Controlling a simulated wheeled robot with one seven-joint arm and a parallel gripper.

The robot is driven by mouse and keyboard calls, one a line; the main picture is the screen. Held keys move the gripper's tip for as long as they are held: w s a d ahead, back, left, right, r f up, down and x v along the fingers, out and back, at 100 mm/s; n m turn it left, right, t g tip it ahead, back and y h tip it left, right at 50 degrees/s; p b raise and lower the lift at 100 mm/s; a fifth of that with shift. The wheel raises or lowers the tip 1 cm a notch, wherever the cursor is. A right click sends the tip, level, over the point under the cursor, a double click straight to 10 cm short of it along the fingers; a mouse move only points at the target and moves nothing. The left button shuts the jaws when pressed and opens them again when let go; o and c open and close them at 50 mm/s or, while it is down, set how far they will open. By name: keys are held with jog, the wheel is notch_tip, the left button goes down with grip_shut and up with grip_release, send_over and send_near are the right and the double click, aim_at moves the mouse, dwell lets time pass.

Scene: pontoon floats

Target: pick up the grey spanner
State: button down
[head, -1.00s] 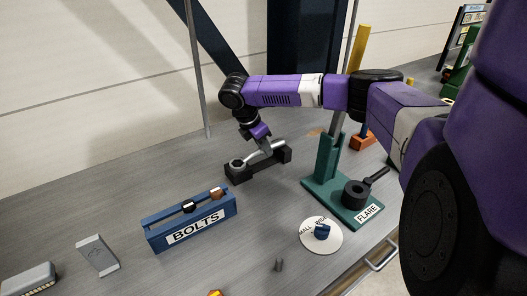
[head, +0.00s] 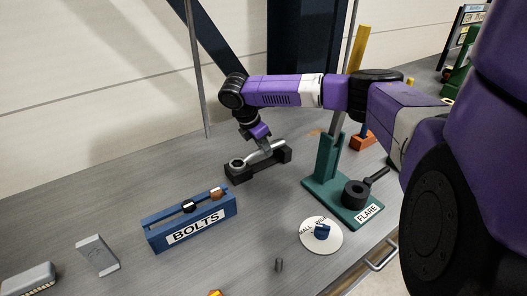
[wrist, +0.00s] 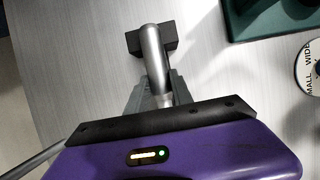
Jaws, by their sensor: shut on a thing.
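The grey spanner (head: 250,158) lies across a black cradle (head: 262,169) on the grey bench in the head view, its ring end to the left. My gripper (head: 267,148) reaches down from above and is shut on the spanner's shaft. In the wrist view the spanner (wrist: 153,58) runs up from between the fingers of my gripper (wrist: 154,97) towards a block of the black cradle (wrist: 133,41). The fingers and my wrist housing hide the rest of the spanner there. The spanner still appears seated on the cradle; any gap is too small to tell.
A green stand labelled FLARE (head: 326,190) is close on the right. A blue BOLTS rack (head: 191,222) stands front left. A round white label disc (head: 308,240) with a blue piece lies in front.

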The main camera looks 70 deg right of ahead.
jog(key=shift+r, duration=0.1)
notch_tip(320, 180, up, 10)
jog(key=p, duration=0.9)
jog(key=shift+p, duration=0.3)
jog(key=c, duration=1.6)
grip_release()
jog(key=shift+c, duration=0.2)
grip_shut()
